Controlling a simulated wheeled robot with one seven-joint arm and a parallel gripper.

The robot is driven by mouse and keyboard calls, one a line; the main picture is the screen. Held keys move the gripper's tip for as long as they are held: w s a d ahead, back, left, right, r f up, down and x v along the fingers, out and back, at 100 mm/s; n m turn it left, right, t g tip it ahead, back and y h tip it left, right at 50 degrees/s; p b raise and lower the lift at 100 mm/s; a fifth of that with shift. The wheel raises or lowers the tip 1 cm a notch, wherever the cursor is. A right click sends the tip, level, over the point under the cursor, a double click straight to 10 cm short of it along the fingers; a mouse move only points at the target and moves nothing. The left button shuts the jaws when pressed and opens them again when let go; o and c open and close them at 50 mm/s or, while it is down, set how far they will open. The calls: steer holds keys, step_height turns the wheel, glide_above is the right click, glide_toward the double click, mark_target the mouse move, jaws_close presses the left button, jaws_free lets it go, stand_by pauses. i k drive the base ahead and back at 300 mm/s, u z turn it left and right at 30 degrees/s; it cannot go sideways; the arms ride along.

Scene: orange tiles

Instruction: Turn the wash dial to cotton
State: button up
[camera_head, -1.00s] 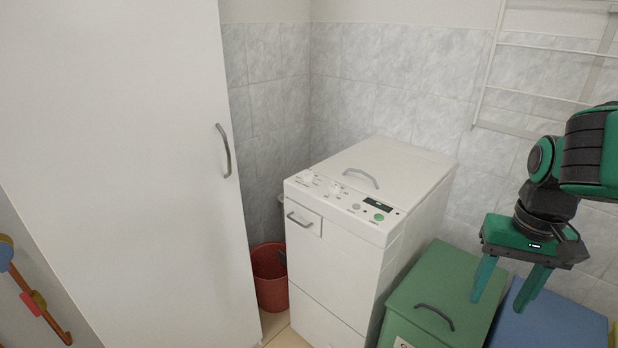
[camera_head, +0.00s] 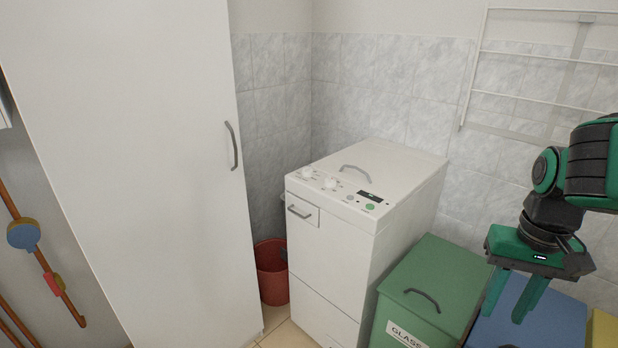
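The white washing machine (camera_head: 325,245) stands against the tiled wall in the middle of the view. Its top panel carries two white dials, a left dial (camera_head: 307,173) and a right dial (camera_head: 330,183), with a small dark display (camera_head: 369,196) and a green button (camera_head: 370,207) to their right. The markings around the dials are too small to read, so which one is the wash dial and where it points cannot be told. My gripper (camera_head: 507,309) hangs at the right, well apart from the machine, with its two green fingers spread, pointing down and empty.
A green bin (camera_head: 455,265) labelled GLASS stands right of the machine, with a blue bin (camera_head: 550,322) beside it. A tall white cabinet (camera_head: 150,170) stands at the left. A red bucket (camera_head: 272,275) sits between cabinet and machine. A white rack (camera_head: 520,85) hangs on the wall.

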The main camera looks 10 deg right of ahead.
mark_target(308, 171)
steer(key=u, duration=0.4)
steer(key=i, duration=1)
steer(key=z, duration=0.4)
